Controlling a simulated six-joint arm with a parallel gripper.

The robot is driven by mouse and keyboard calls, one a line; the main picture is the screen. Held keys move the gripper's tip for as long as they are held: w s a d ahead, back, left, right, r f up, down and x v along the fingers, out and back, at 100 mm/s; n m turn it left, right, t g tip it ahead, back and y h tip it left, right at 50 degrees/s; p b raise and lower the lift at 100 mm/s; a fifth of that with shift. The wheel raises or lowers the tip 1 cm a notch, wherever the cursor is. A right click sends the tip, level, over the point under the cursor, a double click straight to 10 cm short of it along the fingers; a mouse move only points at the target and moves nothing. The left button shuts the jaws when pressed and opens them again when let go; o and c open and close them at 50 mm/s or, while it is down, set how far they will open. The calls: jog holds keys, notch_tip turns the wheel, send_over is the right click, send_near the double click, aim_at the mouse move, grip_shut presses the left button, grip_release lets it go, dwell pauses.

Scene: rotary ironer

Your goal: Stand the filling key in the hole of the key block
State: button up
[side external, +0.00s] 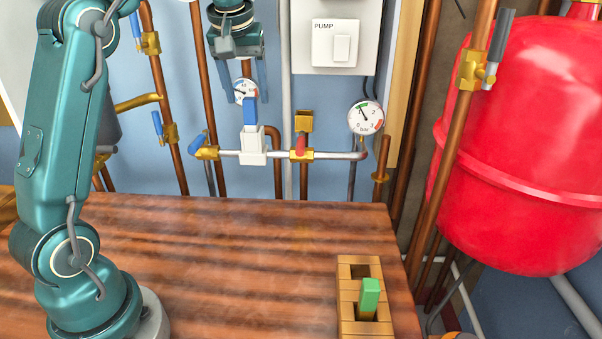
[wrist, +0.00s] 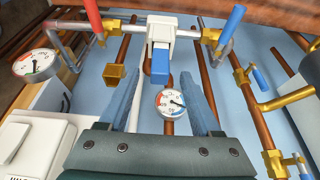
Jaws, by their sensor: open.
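A blue filling key (side external: 250,112) stands upright in a white fitting (side external: 252,145) on the pipe at the wall. My gripper (side external: 244,88) is open and empty above it, fingers pointing down. In the wrist view, the blue key (wrist: 160,66) lies just beyond and between the fingertips (wrist: 160,80), touching neither finger. The wooden key block (side external: 346,296) sits on the table at the lower right. Its far hole (side external: 361,271) is empty, and a green key (side external: 369,295) stands slightly tilted in the near one. The key block is not in the wrist view.
A red-handled valve (side external: 301,145) and a blue-handled valve (side external: 205,150) flank the white fitting. Gauges (side external: 365,117) and a pump switch box (side external: 336,42) are close by. Copper pipes and a red tank (side external: 520,140) stand at the right. The wooden table (side external: 220,260) is mostly clear.

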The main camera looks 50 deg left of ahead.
aim_at(250, 107)
jog(key=shift+x, duration=2.35)
grip_shut()
